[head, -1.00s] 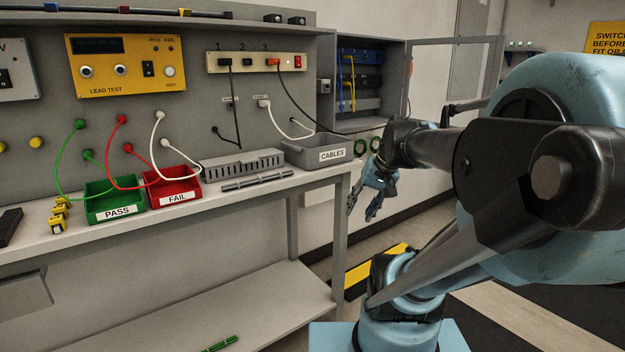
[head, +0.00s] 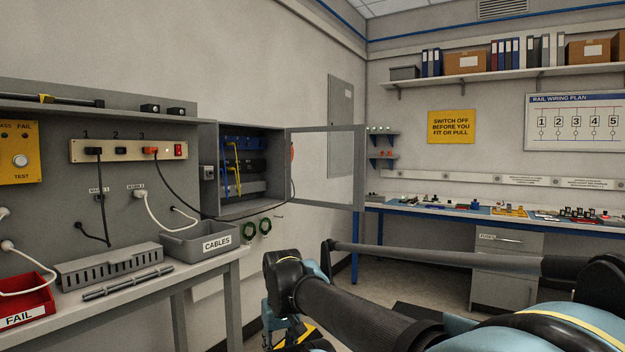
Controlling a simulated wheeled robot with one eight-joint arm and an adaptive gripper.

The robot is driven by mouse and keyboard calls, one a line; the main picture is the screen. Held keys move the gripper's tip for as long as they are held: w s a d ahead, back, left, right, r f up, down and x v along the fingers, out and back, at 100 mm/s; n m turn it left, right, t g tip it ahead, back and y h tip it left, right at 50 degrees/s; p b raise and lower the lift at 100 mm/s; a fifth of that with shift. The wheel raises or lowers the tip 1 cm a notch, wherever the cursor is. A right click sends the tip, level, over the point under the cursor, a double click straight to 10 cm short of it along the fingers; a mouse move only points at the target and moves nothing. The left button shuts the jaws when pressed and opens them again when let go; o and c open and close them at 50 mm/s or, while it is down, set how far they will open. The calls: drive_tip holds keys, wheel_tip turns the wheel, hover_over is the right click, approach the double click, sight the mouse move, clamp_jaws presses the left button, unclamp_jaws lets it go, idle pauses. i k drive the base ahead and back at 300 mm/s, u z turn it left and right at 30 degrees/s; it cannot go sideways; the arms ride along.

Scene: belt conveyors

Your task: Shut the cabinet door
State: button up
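The grey wall cabinet (head: 211,187) hangs beyond the right end of the workbench. Its framed door (head: 359,166) stands wide open, swung out to the right, with a see-through panel. Inside are dark and blue units with blue and yellow cables (head: 233,165). My gripper (head: 284,333) is low in the picture, below and in front of the cabinet and apart from the door. My own arm and the bottom edge hide most of it, so its fingers cannot be made out.
A black cable (head: 172,192) runs from socket 3 along the cabinet's lower front toward the hinge side. The grey CABLES bin (head: 200,240) stands on the bench (head: 200,277) left of my gripper. A far blue-edged bench (head: 430,214) lies behind the door.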

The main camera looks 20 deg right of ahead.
sight(361, 133)
drive_tip(key=z, duration=1.8)
drive_tip(key=i, duration=5)
drive_tip(key=u, duration=0.15)
